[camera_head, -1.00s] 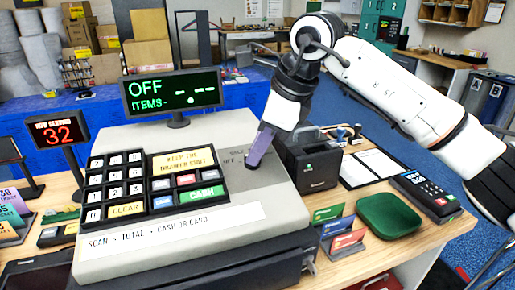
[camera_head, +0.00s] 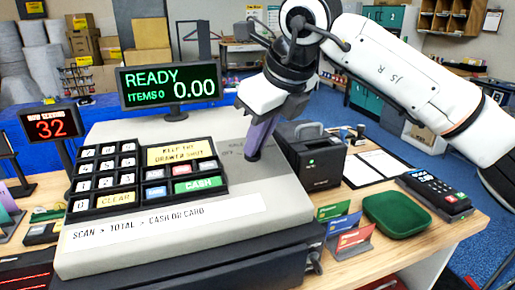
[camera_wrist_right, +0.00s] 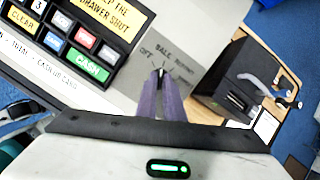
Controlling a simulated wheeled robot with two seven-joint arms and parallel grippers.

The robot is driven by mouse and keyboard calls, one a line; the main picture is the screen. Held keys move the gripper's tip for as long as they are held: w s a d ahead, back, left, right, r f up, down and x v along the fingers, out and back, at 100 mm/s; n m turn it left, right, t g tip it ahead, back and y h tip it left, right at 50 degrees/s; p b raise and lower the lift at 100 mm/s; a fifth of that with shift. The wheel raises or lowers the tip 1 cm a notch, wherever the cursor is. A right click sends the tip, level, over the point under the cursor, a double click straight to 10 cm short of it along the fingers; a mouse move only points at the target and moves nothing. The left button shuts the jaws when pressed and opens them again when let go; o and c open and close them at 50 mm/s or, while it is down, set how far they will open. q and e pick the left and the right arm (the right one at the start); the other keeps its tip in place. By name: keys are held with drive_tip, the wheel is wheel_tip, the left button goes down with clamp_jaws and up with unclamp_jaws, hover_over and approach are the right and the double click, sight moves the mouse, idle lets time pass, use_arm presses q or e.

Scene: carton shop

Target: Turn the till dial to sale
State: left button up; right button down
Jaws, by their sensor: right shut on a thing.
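The till (camera_head: 210,235) stands on the counter with its keypad at the left. Its green display (camera_head: 170,88) reads READY, ITEMS 0 and 0.00. My right gripper (camera_head: 252,156) points down at the till's top panel, right of the keypad. In the right wrist view its purple fingertips (camera_wrist_right: 161,76) are shut on the small dark till dial (camera_wrist_right: 160,70), mostly hidden between them. The printed labels OFF and SALE and a third, hard-to-read one fan out around the dial. The dial's pointer looks turned toward SALE. My left gripper is not in view.
A dark printer-like box (camera_head: 318,163) stands close to the right of the till. A card rack (camera_head: 348,235), a green tray (camera_head: 396,214) and a card terminal (camera_head: 437,194) sit further right on the counter. A red number display (camera_head: 50,126) stands at the left.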

use_arm(q)
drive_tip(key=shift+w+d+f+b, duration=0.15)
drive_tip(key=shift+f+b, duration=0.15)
drive_tip(key=shift+b, duration=0.05)
use_arm(e)
drive_tip(key=shift+f+m, duration=0.15)
drive_tip(key=shift+m, duration=0.55)
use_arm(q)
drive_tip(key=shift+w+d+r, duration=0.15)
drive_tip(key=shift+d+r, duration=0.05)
use_arm(e)
drive_tip(key=c, duration=1.9)
unclamp_jaws()
drive_tip(key=shift+o, duration=0.2)
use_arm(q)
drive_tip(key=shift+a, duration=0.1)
use_arm(e)
drive_tip(key=shift+s+r, duration=0.15)
drive_tip(key=shift+r, duration=0.35)
use_arm(q)
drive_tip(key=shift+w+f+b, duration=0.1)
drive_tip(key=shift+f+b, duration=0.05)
drive_tip(key=shift+b, duration=0.2)
use_arm(e)
drive_tip(key=v, duration=0.9)
drive_tip(key=shift+s, duration=0.2)
drive_tip(key=shift+r, duration=0.15)
